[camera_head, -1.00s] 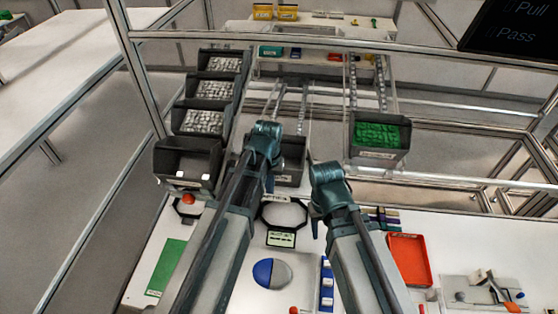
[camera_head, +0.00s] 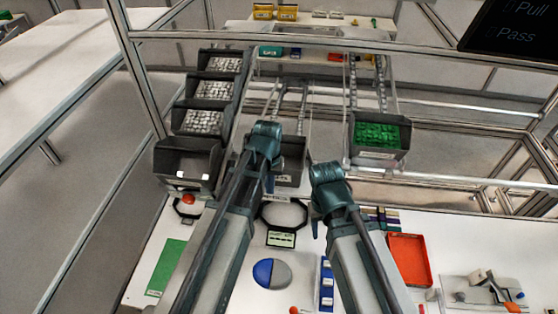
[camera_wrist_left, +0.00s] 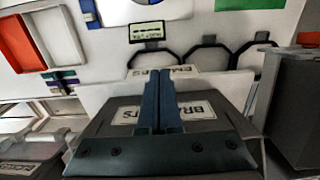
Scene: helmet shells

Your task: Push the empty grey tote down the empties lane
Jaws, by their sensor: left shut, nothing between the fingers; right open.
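The dark grey tote (camera_head: 293,150) sits at the near end of the middle roller lane, partly hidden behind my left arm. Its front carries a white label. My left gripper (camera_head: 269,186) is shut and empty, its fingers pointing down at the tote's front. In the left wrist view my shut fingers (camera_wrist_left: 162,105) lie over the tote's front wall (camera_wrist_left: 118,118), beside its white label (camera_wrist_left: 195,110). I cannot tell whether they touch it. My right gripper (camera_head: 317,220) is over the bench to the right of the tote, with its fingertips partly hidden.
A tote of green parts (camera_head: 378,150) stands on the right lane. Several grey bins (camera_head: 188,160) form a column on the left. The white bench below holds a red tray (camera_head: 410,260), a blue-and-grey disc (camera_head: 272,273) and a green mat (camera_head: 166,267). Metal rails cross above the lanes.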

